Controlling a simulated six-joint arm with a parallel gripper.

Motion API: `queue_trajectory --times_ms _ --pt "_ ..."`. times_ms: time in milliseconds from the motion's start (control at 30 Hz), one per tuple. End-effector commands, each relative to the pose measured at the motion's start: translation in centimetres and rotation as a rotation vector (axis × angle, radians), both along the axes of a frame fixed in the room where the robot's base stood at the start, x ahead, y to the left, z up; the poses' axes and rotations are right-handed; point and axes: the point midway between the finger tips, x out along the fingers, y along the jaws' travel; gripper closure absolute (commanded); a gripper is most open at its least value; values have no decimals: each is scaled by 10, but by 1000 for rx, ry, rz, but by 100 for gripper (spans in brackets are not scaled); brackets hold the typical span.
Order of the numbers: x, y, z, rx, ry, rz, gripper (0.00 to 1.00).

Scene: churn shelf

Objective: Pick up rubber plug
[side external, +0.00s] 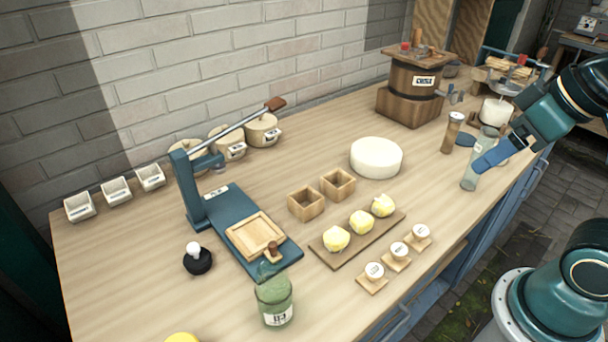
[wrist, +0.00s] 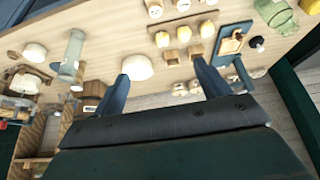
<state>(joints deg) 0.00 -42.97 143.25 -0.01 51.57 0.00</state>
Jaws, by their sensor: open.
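A squat black round piece with a white knob (side external: 198,263) stands on the wooden table left of the blue press. It may be the rubber plug, but I cannot be sure. In the wrist view it seems to be the small dark piece (wrist: 257,46) at the upper right, beyond the right finger. My gripper (side external: 490,156) is above the table's right end, far from that piece and close to the clear glass bottle in the picture. In the wrist view my gripper (wrist: 160,68) has its two blue fingers wide apart with nothing between them.
The blue lever press (side external: 191,190) stands beside the black piece, with a green jar (side external: 275,303) in front. A white cheese wheel (side external: 376,157), butter pats on a board (side external: 329,257), wooden boxes and a clear bottle (side external: 468,178) lie between it and my gripper.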

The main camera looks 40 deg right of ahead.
Motion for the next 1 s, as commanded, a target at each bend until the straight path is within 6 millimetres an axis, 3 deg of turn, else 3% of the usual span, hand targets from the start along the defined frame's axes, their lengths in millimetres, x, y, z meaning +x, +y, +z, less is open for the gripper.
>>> queue_trajectory --times_ms 267,467,767,1000 --pt "2 1 1 0 1 4 25" --pt "19 6 10 1 13 30 25" --pt "75 33 29 1 47 117 25" --pt "127 67 36 -4 76 195 25"
